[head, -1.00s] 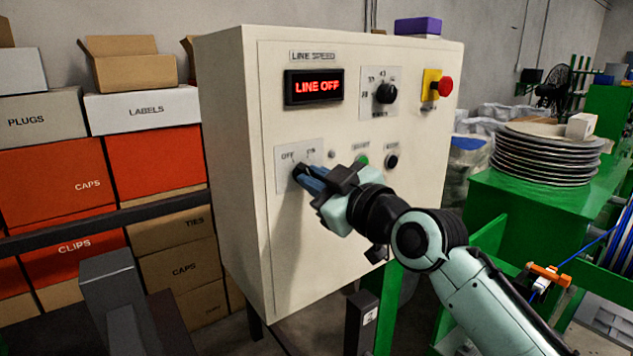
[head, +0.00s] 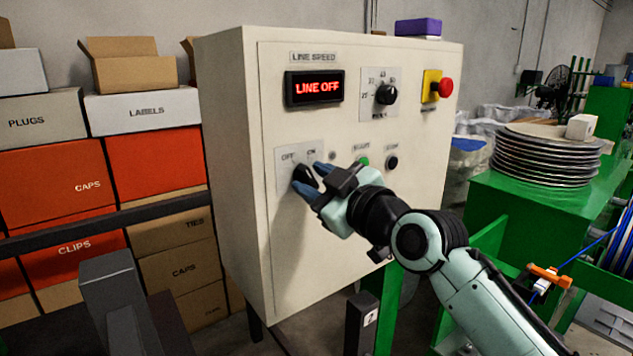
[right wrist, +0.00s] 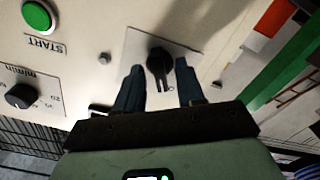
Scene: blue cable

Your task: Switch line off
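The control box (head: 350,230) is a cream cabinet with a red-lit display (head: 315,87) reading LINE OFF. Below the display is a plate marked OFF and ON with a black rotary knob (head: 304,178). My right gripper (head: 311,179) is open at this knob, its blue fingers parted on either side. In the right wrist view the knob (right wrist: 159,62) shows between the two fingertips (right wrist: 160,68), with visible gaps, and nothing is gripped. I cannot surely tell from the head view which mark the knob points to. My left gripper is out of view.
A black speed knob (head: 386,94), a red stop button (head: 445,87) on yellow, a green START button (right wrist: 38,15) and a black button (head: 392,162) sit on the same panel. Stacked boxes (head: 150,110) stand left; a green machine (head: 540,205) with stacked discs stands right.

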